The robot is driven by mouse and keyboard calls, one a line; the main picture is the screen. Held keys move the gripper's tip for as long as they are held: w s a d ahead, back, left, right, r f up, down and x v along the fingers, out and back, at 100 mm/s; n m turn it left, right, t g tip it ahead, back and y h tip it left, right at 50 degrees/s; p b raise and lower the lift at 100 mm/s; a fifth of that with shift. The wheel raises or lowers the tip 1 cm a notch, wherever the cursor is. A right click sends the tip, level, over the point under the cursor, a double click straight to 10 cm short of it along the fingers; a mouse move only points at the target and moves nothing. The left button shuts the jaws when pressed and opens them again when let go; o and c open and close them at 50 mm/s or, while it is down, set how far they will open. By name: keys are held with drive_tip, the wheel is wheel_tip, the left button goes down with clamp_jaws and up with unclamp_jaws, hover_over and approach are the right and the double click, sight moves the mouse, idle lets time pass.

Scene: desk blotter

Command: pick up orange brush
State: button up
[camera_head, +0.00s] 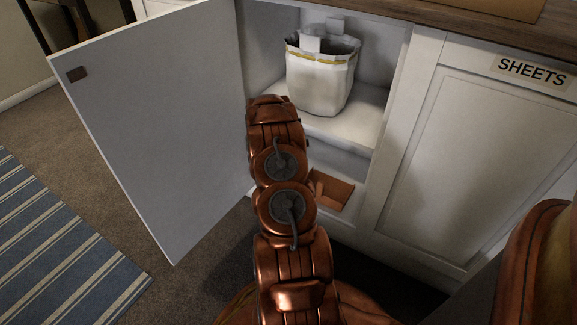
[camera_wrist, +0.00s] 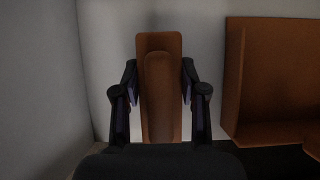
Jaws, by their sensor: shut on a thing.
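The orange brush (camera_wrist: 160,100) shows upright in the middle of the wrist view, a brown-orange piece with a raised rounded part along its face. My gripper (camera_wrist: 159,78) has one dark finger on each side of it and is shut on it. The lower end of the brush is hidden behind the gripper's dark body. In the head view my copper arm reaches into the open cabinet, and the arm hides the gripper and the brush.
An orange-brown open box (camera_wrist: 270,80) stands to the right of the brush; an orange-brown piece (camera_head: 333,190) shows low in the cabinet. A white bag (camera_head: 320,82) sits on the shelf (camera_head: 352,128) above. The open door (camera_head: 150,120) stands left; a closed SHEETS door (camera_head: 465,160) is right.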

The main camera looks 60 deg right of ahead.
drive_tip(key=shift+r+p, duration=0.4)
drive_tip(key=shift+r, duration=0.45)
drive_tip(key=shift+a+f, duration=0.15)
drive_tip(key=shift+a, duration=0.2)
drive_tip(key=a+r+p, duration=0.1)
drive_tip(key=a, duration=1.4)
drive_tip(key=shift+s+a+r, duration=0.15)
drive_tip(key=shift+s+a, duration=0.05)
drive_tip(key=shift+s, duration=0.15)
drive_tip(key=o, duration=0.6)
drive_tip(key=shift+c, duration=0.2)
drive_tip(key=c, duration=0.4)
